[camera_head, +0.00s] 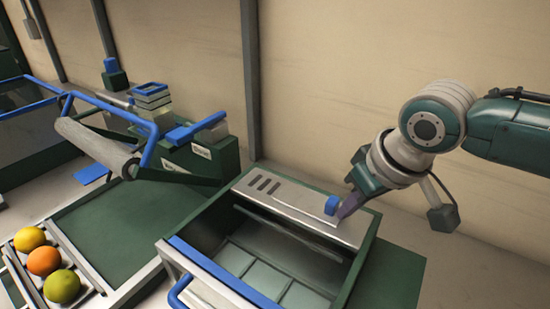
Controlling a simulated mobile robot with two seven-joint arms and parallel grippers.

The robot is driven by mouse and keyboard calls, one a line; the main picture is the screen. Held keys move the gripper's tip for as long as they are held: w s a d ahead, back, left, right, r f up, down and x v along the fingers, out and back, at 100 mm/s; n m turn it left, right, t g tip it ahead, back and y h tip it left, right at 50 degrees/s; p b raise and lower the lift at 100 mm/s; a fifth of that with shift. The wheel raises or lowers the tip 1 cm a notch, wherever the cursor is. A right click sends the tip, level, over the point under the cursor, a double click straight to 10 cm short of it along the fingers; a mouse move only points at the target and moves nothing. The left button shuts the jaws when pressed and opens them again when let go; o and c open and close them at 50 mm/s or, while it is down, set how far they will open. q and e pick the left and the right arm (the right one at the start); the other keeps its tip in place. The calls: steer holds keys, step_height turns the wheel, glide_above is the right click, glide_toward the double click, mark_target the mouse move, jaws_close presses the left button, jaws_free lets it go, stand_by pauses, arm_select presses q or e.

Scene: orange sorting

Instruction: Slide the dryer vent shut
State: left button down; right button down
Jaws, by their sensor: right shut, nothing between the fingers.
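The dryer (388,275) is a green box with a grey metal top, and its front part is open, showing a tiled floor inside. The vent plate (300,204) lies along the back of the top. Several dark vent slots (264,185) show uncovered at its left end. A small blue knob (331,205) stands near its right end. My right gripper (345,211) is shut and empty, with its fingertips pointing down at the right side of the knob. They look very close to it; I cannot tell whether they touch. My left gripper is not in view.
A yellow fruit (29,239), an orange fruit (43,261) and a green fruit (62,286) lie in a rack at the lower left. A grey roller (96,148) in a blue frame and a green machine (205,160) stand left of the dryer. A wall rises behind.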

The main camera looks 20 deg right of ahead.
mark_target(302, 199)
steer(key=shift+w+a+b, duration=1.25)
steer(key=shift+w+a, duration=0.2)
steer(key=shift+w, duration=0.2)
steer(key=shift+w+a+b, duration=1)
steer(key=shift+w+b, duration=0.2)
step_height(302, 199, up, 7)
steer(key=p, duration=0.9)
steer(key=shift+s+d, duration=0.35)
steer(key=shift+s, duration=0.05)
